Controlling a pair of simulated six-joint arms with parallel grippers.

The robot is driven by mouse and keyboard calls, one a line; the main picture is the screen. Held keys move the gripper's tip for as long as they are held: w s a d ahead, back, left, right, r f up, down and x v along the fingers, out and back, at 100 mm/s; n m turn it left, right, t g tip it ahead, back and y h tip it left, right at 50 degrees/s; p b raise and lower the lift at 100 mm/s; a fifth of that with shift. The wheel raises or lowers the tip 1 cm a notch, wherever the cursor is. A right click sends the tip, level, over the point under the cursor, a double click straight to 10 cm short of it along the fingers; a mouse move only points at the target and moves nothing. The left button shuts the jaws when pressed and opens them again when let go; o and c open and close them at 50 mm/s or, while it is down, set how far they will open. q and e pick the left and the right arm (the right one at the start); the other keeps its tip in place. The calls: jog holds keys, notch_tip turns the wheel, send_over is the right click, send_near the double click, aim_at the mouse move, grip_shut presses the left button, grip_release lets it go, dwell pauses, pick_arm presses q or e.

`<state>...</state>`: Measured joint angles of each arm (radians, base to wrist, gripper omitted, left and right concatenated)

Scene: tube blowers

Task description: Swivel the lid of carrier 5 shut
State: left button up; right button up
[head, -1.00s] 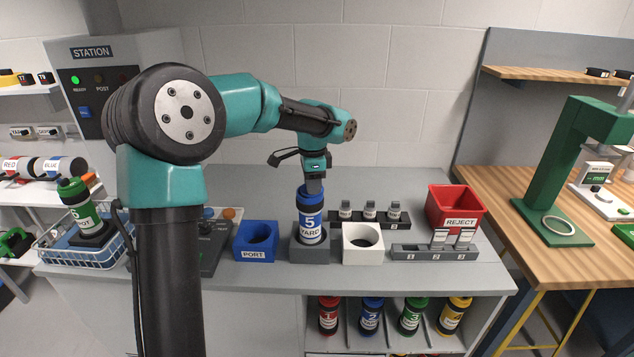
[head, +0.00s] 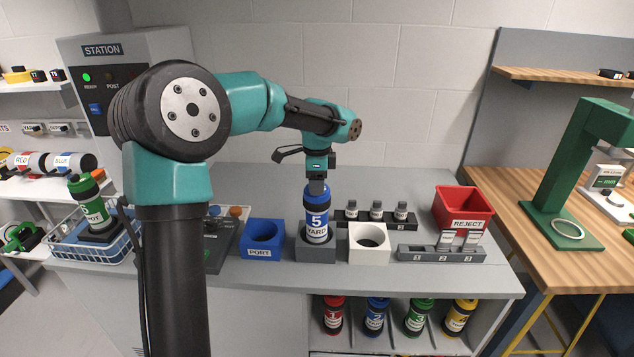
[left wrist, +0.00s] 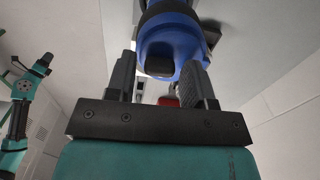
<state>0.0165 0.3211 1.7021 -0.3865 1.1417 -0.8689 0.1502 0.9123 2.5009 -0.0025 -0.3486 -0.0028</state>
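Carrier 5 (head: 317,226), a dark tube with blue bands and a "5 YARD" label, stands upright in a grey holder (head: 315,250) on the bench. Its blue lid (head: 318,193) is at the top; how far it is swivelled is unclear. My left gripper (head: 317,186) points down right at the lid. In the left wrist view, the blue lid end (left wrist: 170,40) with a dark tab shows between and beyond the two spread fingers of my left gripper (left wrist: 160,85). A gap shows beside the tab. My right arm shows at the left edge there; its finger state is unclear.
A blue PORT block (head: 262,238) stands left of the holder, a white block (head: 369,243) right. Behind is a rack (head: 376,223) with small grey pieces; a numbered grey rack (head: 440,253) and red REJECT bin (head: 463,207) are farther right.

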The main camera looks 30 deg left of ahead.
pick_arm(q)
jog(key=shift+o, duration=0.7)
notch_tip(320, 180, up, 17)
jog(key=shift+r, duration=0.2)
jog(key=shift+d, duration=0.1)
dwell(0.4)
